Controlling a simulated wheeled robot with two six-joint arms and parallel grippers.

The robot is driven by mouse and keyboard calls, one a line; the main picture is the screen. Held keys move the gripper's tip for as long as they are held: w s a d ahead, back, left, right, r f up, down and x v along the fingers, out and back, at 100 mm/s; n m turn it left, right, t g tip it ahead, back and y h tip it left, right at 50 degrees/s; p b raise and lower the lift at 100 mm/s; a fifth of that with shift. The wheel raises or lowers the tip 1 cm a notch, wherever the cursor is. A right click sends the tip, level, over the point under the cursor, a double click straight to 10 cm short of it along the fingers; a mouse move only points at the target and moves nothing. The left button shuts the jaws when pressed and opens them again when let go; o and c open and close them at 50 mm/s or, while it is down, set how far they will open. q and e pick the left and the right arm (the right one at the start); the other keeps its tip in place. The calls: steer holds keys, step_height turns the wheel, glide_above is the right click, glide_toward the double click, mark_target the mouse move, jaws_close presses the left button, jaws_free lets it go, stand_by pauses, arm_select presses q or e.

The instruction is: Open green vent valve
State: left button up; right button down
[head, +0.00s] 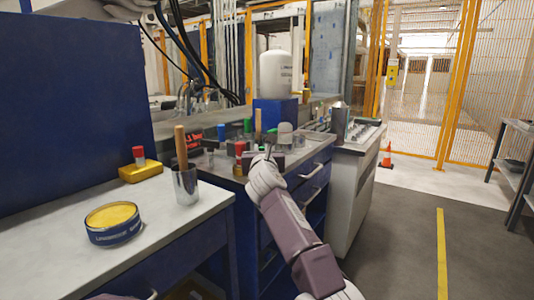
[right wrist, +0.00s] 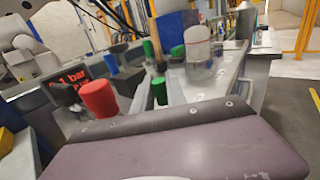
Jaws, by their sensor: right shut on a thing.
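Several green knobs show among the fittings on the steel bench. In the right wrist view one green knob (right wrist: 159,90) stands in the middle, just beyond my own purple link, and another green knob (right wrist: 148,47) is behind it. Which one is the vent valve I cannot tell, as no label is readable. My right gripper (head: 266,157) is over the front edge of the fittings, close to the red knob (head: 239,148). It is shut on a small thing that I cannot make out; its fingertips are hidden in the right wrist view. My left gripper is not in view.
A red-lit pressure display (right wrist: 75,83) sits left of the fittings. A clear jar (right wrist: 198,50) stands at their right. A white tank (head: 275,74) rises behind. A yellow tin (head: 113,222) and a metal cup (head: 186,186) are on the left counter.

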steer(key=shift+a+f+m+h+p, duration=0.1)
steer(key=shift+a+m+h+p, duration=0.2)
steer(key=shift+m+h+p, duration=0.3)
steer(key=c, duration=1.3)
jaws_free()
steer(key=shift+s, duration=0.1)
steer(key=shift+c, duration=0.2)
